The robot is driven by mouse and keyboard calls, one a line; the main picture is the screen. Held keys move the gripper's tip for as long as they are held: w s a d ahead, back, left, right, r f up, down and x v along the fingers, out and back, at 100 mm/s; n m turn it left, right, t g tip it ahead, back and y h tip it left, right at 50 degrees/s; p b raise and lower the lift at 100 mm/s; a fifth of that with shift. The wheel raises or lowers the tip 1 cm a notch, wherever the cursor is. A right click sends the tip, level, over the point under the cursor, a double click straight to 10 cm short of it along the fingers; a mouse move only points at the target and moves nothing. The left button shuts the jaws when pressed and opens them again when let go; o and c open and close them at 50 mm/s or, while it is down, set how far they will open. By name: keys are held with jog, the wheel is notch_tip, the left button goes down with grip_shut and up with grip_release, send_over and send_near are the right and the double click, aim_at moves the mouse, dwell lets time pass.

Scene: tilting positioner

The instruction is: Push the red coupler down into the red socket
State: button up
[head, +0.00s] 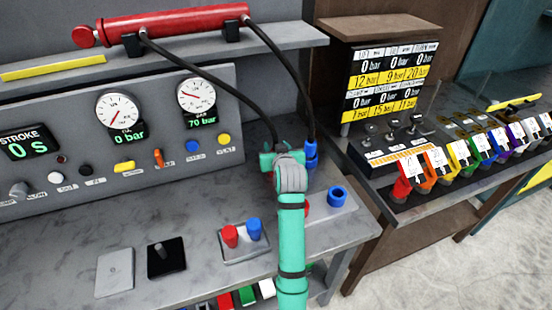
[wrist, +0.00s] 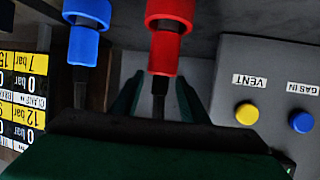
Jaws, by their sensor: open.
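In the wrist view the red coupler (wrist: 168,50) hangs on a black hose just beyond my open gripper (wrist: 160,92). The hose runs between the two green fingers, with gaps at both sides. The red socket (head: 307,208) shows only as a red sliver at the right of my arm, on a grey plate; the rest is hidden.
The blue coupler also hangs at the left in the wrist view (wrist: 88,30). A blue socket (head: 337,196) stands right of the red one. A small plate (head: 243,251) with red and blue posts sits left of my arm. The gauge panel (head: 120,165) stands behind.

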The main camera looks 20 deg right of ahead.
jog(key=shift+w+f, duration=0.1)
jog(key=shift+w, duration=0.05)
jog(key=shift+c, duration=0.2)
jog(key=shift+w, duration=0.1)
grip_shut()
jog(key=shift+a, duration=0.25)
jog(key=shift+s+d+f, duration=0.1)
jog(key=shift+s+d, duration=0.2)
jog(key=shift+d, duration=0.15)
